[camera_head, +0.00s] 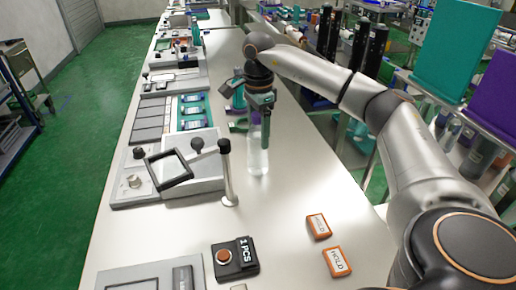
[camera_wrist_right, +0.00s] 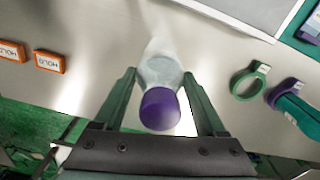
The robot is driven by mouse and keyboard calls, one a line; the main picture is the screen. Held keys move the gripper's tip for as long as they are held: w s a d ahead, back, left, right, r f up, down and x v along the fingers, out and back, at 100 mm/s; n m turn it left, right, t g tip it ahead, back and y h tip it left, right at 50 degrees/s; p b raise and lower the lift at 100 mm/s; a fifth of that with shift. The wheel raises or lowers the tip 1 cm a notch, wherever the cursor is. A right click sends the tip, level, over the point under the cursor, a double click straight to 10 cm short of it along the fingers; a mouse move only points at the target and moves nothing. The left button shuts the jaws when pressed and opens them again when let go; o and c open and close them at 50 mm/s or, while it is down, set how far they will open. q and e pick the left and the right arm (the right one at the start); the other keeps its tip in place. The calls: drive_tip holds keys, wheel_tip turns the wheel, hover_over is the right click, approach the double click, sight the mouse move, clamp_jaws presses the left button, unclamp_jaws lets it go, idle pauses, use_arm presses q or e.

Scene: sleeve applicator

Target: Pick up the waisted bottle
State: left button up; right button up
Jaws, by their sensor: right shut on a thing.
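The waisted bottle (camera_head: 258,157) is clear to whitish with a purple cap. It is upright at the middle of the white table, and its base seems to be at the tabletop; I cannot tell whether there is a gap. My right gripper (camera_head: 256,124) comes from above and is shut on the bottle's upper part. In the right wrist view the bottle (camera_wrist_right: 161,72) lies between the two green fingers, with the purple cap (camera_wrist_right: 160,109) toward the palm. My left gripper is not in view.
A grey fixture with a black frame (camera_head: 168,168) and a metal post (camera_head: 228,180) stand left of the bottle. Two orange HOLD blocks (camera_head: 319,226) and a black button box (camera_head: 235,258) are nearer. A green ring (camera_wrist_right: 249,79) and a purple-green item (camera_wrist_right: 291,103) lie close by.

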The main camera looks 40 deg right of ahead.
clamp_jaws()
idle(0.3)
drive_tip(key=shift+r, duration=0.1)
